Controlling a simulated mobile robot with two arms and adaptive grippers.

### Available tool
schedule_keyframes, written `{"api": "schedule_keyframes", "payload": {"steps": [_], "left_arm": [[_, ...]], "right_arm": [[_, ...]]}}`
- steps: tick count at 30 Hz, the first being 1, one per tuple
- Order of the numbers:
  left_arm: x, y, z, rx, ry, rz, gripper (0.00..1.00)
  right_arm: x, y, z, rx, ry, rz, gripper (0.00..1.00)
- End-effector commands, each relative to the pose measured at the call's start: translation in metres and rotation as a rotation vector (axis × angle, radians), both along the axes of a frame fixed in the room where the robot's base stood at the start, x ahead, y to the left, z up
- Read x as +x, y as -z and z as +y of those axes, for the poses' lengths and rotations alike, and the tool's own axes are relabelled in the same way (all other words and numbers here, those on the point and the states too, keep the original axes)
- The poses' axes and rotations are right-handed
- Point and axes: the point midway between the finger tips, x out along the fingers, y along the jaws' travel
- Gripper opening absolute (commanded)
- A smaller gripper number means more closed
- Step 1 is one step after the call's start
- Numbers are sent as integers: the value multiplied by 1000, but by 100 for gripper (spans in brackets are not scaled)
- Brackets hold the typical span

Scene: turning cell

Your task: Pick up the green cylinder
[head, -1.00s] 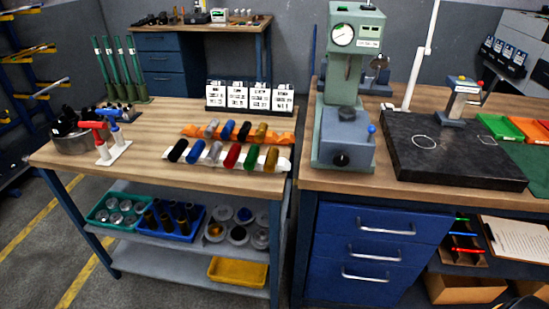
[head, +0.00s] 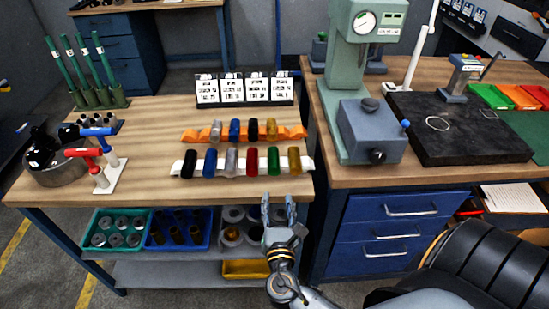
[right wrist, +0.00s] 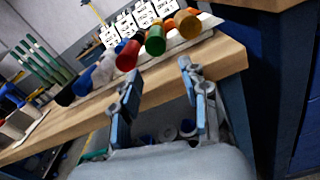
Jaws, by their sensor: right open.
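The green cylinder (head: 273,163) lies in the front row on a white rack (head: 312,163), between a red cylinder (head: 252,161) and a gold cylinder (head: 294,160). In the right wrist view the green cylinder (right wrist: 155,41) shows its round end, with the red one (right wrist: 128,55) to its left and the gold one (right wrist: 189,25) to its right. My right gripper (head: 279,206) is open and empty in front of the table's front edge, nearer to me than the rack. In the right wrist view its two fingers (right wrist: 160,80) are apart, with the green cylinder beyond them. My left gripper is not in view.
An orange rack (head: 189,135) with more cylinders lies behind the white one. White cards (head: 245,89) stand further back. A green press (head: 362,100) stands on the bench to the right. Red and blue handled tools (head: 98,150) stand at the left. Bins sit on the shelf below.

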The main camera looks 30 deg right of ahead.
Motion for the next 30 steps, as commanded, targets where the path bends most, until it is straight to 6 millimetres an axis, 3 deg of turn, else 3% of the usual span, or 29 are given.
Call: {"api": "schedule_keyframes", "payload": {"steps": [3, 11, 19, 29, 30], "left_arm": [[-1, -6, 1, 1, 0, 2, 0], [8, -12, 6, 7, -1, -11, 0], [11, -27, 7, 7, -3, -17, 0], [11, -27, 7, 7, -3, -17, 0], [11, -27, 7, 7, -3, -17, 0]], "right_arm": [[19, -2, -11, -1, -1, -1, 45], [36, -3, -22, 2, -1, 0, 45], [70, -10, -40, 2, -1, 0, 45], [76, -7, -45, 4, 0, 0, 45], [76, -7, -45, 4, 0, 0, 39]]}}
